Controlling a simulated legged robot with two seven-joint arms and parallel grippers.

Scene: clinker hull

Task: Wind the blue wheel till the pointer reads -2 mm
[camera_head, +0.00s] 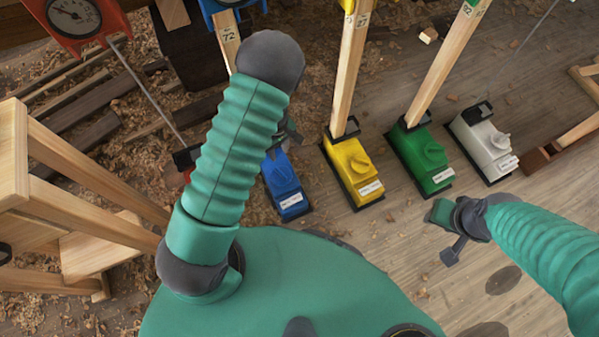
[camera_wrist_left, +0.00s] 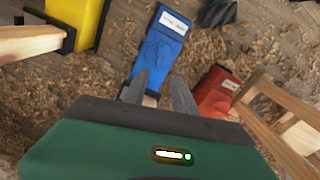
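The blue unit (camera_head: 287,190) stands on the floor, its upper end covered by my left arm in the head view. It also shows in the left wrist view (camera_wrist_left: 160,48), with a raised blue shape on top that I cannot clearly make out as the wheel. A wooden post marked 72 (camera_head: 228,36) rises toward a blue dial housing (camera_head: 222,6), cut by the top edge; no pointer reading shows. My left gripper (camera_wrist_left: 160,78) has its fingers apart near the unit's post end, with pale wood between them.
Yellow (camera_head: 352,172), green (camera_head: 424,160) and white (camera_head: 484,143) units stand to the right with posts. A red dial (camera_head: 73,17) is at top left; its red unit (camera_wrist_left: 215,92) shows in the wrist view. A wooden trestle (camera_head: 75,175) stands left. Shavings litter the floor.

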